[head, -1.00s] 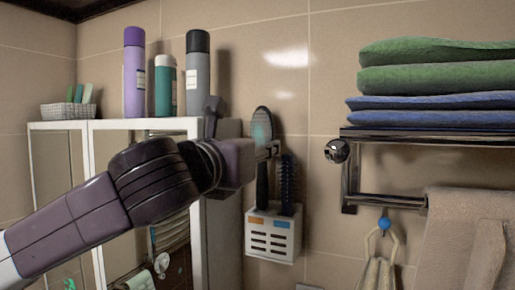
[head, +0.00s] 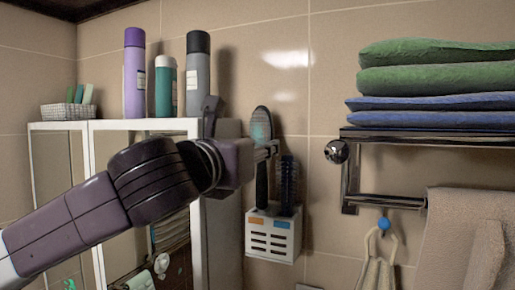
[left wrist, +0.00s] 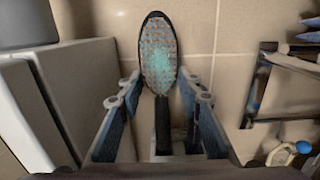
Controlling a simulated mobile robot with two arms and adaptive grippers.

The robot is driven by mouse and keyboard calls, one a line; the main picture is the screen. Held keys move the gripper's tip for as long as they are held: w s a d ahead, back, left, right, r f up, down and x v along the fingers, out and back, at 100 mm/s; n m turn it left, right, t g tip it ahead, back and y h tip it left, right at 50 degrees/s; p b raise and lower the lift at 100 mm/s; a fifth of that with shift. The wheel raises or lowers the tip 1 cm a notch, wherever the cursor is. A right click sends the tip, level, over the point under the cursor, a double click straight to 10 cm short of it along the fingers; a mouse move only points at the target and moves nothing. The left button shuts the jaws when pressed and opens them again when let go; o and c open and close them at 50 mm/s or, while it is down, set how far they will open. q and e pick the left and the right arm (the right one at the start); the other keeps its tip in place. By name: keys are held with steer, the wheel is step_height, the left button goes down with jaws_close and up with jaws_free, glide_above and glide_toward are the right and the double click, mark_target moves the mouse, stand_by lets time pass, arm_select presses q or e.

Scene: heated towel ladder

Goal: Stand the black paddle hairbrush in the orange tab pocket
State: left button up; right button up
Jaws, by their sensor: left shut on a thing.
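The black paddle hairbrush (head: 261,125) stands upright, bristle head up, in front of the tiled wall. It also shows in the left wrist view (left wrist: 158,55), its bristle side with a teal patch facing me. My left gripper (head: 270,150) is shut on it, with a finger on either side (left wrist: 158,95). The brush handle reaches down to the white wall holder (head: 273,250), at the left pocket with the orange tab (head: 253,222). The handle's lower end is hidden, and I cannot tell how deep it sits. My right gripper is not in view.
A dark round brush (head: 288,178) stands in the holder's pocket with the blue tab (head: 283,225). A white cabinet (head: 215,230) with bottles (head: 135,75) on top is close on the left. A metal towel rack (head: 350,180) with folded towels (head: 435,65) is on the right.

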arm_select(q)
steer(key=shift+f, duration=0.2)
stand_by(0.3)
steer(key=o, duration=1.2)
steer(key=shift+c, duration=0.2)
steer(key=shift+o, duration=0.5)
steer(key=shift+s+f, duration=0.1)
steer(key=v, duration=1.2)
steer(key=shift+a, duration=0.15)
